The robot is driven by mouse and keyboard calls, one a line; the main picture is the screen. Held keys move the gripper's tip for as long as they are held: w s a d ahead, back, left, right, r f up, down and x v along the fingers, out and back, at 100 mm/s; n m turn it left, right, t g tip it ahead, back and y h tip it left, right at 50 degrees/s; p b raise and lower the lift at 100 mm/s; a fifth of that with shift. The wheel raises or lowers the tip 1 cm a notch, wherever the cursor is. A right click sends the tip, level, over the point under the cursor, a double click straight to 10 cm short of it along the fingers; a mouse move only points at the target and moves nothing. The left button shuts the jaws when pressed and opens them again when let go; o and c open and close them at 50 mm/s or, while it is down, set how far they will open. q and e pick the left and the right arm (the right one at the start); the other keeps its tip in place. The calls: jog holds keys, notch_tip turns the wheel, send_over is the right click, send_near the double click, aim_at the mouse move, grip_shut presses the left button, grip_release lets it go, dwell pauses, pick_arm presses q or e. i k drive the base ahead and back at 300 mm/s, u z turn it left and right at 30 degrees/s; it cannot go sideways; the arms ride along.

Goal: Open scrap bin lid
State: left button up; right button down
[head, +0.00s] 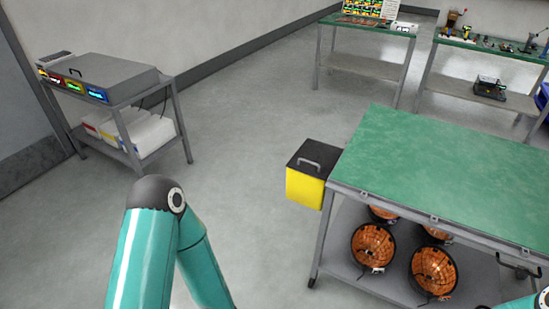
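The scrap bin (305,188) is a yellow box at the left end of the green-topped bench, close against the bench frame. Its dark lid (317,153) lies shut on top and carries a grey bar handle (308,163). My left arm shows as teal links at the bottom left of the head view, apart from the bin. My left gripper is out of the picture. Only a small bit of teal shows at the bottom right edge, and my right gripper is not visible.
The green bench (440,165) fills the right, with copper-coloured spools (372,245) on its lower shelf. A grey rack unit (98,75) on a cart stands at the left. Two more benches (375,25) stand at the back. The floor left of the bin is clear.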

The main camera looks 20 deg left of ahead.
aim_at(314, 158)
jog(key=u, duration=0.45)
jog(key=i, duration=0.9)
jog(key=u, duration=0.35)
